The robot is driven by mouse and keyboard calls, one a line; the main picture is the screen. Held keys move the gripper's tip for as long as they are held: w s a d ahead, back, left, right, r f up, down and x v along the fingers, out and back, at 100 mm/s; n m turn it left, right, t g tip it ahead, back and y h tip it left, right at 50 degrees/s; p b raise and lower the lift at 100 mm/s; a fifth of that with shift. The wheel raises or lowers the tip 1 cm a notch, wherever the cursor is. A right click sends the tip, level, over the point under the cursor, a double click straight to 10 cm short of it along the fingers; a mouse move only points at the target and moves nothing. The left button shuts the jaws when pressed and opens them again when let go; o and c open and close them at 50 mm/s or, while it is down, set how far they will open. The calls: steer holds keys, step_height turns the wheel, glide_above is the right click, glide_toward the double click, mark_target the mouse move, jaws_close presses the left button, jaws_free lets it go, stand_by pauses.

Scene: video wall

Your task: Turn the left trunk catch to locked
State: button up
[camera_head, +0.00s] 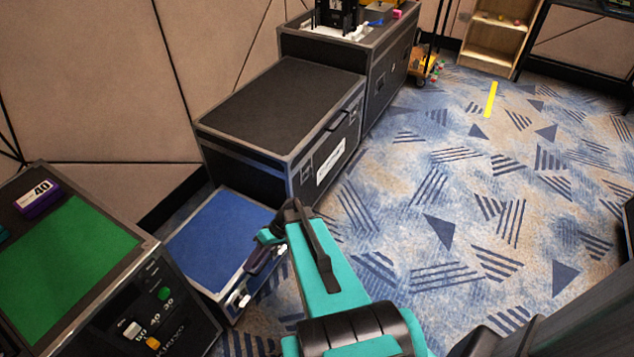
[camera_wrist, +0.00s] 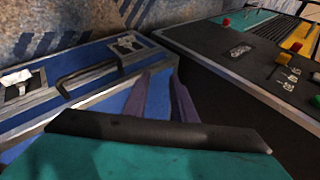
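The low blue-topped trunk (camera_head: 222,232) stands on the carpet, partly hidden behind my teal arm. In the wrist view the trunk (camera_wrist: 100,52) shows a dark carry handle (camera_wrist: 88,72) between two catches on metal plates. One catch (camera_wrist: 16,80) is white, near the left picture edge; the other catch (camera_wrist: 126,43) lies near the trunk's end by the dark console. White catch parts (camera_head: 240,299) show at the trunk's front in the head view. My gripper (camera_head: 262,258), also in the wrist view (camera_wrist: 162,80), has its purple fingers apart and empty, above the trunk. Whether either catch is locked is unclear.
A green-topped case (camera_head: 75,262) with knobs on its front stands close at the left. Taller black cases (camera_head: 285,105) stand behind the trunk. In the wrist view a dark console (camera_wrist: 245,60) with coloured knobs is close on the right. Open carpet lies to the right.

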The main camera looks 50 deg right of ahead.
steer(key=w+d+f+t+b, duration=0.2)
steer(key=w+d+t+b, duration=0.4)
steer(key=d, duration=0.5)
steer(key=n+t+h+b, duration=0.35)
steer(key=t+b, duration=0.55)
steer(key=b, duration=1.1)
glide_toward(310, 171)
steer(key=v, duration=0.7)
steer(key=shift+s+a+r+m+h, duration=0.1)
steer(key=shift+a+m+h, duration=0.05)
steer(key=shift+m+h, duration=0.2)
steer(key=b+x, duration=0.3)
steer(key=x, duration=1.1)
steer(key=shift+r, duration=0.15)
